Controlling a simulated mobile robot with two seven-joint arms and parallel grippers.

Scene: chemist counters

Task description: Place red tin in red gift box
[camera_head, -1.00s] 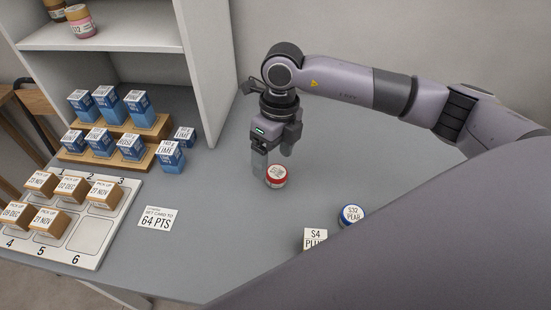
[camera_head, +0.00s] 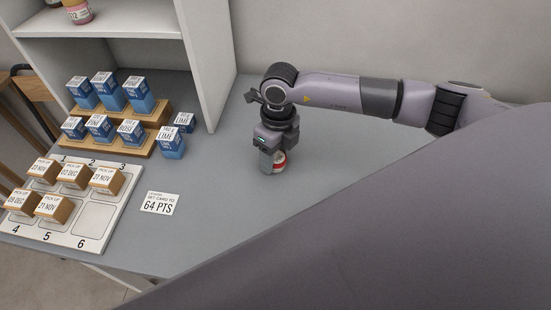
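The other finger is hidden or unclear, so I cannot tell whether the fingers are closed on the tin. No red gift box shows in this view. My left gripper is not in view.
A numbered tray (camera_head: 90,221) with several orange-brown boxes lies at the left. Behind it, a wooden stepped stand (camera_head: 150,124) holds blue boxes. A card reading 64 PTS (camera_head: 160,203) lies on the counter (camera_head: 205,235). A white shelf unit (camera_head: 204,60) stands behind.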

